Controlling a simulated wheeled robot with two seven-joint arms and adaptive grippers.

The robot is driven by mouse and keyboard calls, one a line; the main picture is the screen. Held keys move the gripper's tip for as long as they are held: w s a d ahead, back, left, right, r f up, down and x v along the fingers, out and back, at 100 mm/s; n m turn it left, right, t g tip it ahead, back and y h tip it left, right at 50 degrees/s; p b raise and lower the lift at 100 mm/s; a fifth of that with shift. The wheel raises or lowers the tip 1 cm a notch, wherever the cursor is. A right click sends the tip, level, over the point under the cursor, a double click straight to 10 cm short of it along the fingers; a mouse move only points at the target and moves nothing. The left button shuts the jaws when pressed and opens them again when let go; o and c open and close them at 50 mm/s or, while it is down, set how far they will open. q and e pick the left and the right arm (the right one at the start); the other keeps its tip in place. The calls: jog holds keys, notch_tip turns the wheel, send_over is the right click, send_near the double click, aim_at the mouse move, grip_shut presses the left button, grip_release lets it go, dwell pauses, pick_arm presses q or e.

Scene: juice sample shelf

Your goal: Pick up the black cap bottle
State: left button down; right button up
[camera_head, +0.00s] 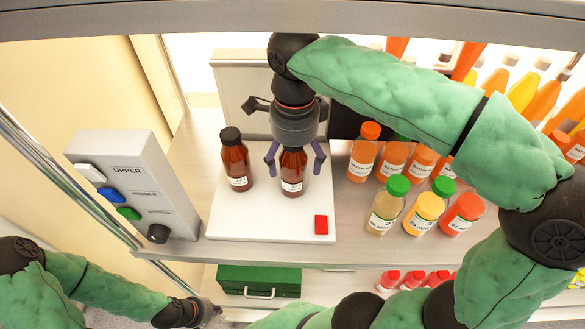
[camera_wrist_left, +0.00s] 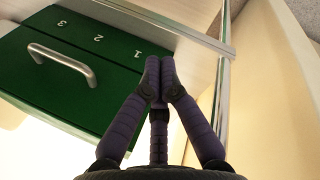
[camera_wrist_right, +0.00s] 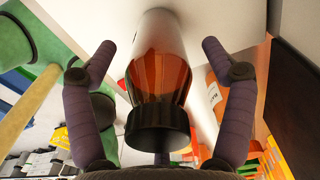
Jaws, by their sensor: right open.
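A dark brown bottle (camera_head: 293,180) with a white label stands upright on the white platform (camera_head: 262,228). Its top is hidden by my right gripper in the head view, but the right wrist view shows its black cap (camera_wrist_right: 157,128). My right gripper (camera_head: 295,162) is open, pointing down over this bottle with a finger on either side, not closed on it. A second brown bottle (camera_head: 236,165), with a black cap (camera_head: 231,136), stands just to the left. My left gripper (camera_wrist_left: 158,75) has its fingertips together and looks empty, near the green box.
A grey panel (camera_head: 135,185) with coloured buttons stands left of the platform. A red button (camera_head: 321,224) is at the platform's front right. Several orange and yellow juice bottles (camera_head: 425,210) stand to the right. A green box (camera_head: 258,281) sits on the shelf below.

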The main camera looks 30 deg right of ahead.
jog(key=shift+f, duration=0.55)
jog(key=c, duration=1.5)
jog(key=shift+r, duration=0.15)
jog(key=shift+s+a+r, duration=0.1)
jog(key=shift+s+r, duration=0.05)
jog(key=shift+r, duration=0.35)
jog(key=r+p, duration=0.1)
jog(key=r, duration=0.2)
jog(key=r+p, duration=0.1)
jog(key=r, duration=0.2)
jog(key=shift+s+a+r, duration=0.1)
jog(key=shift+s+r, duration=0.05)
jog(key=shift+s, duration=0.05)
jog(key=s+a+r+p, duration=0.1)
jog(key=s+a, duration=0.2)
jog(key=s, duration=0.2)
jog(key=s+a+r+p, duration=0.1)
jog(key=s+a+p, duration=0.1)
jog(key=s, duration=0.4)
jog(key=s+a+r+p, duration=0.1)
jog(key=s+a, duration=0.4)
jog(key=shift+s+r+p, duration=0.2)
jog(key=shift+r+p, duration=0.1)
jog(key=shift+p, duration=0.1)
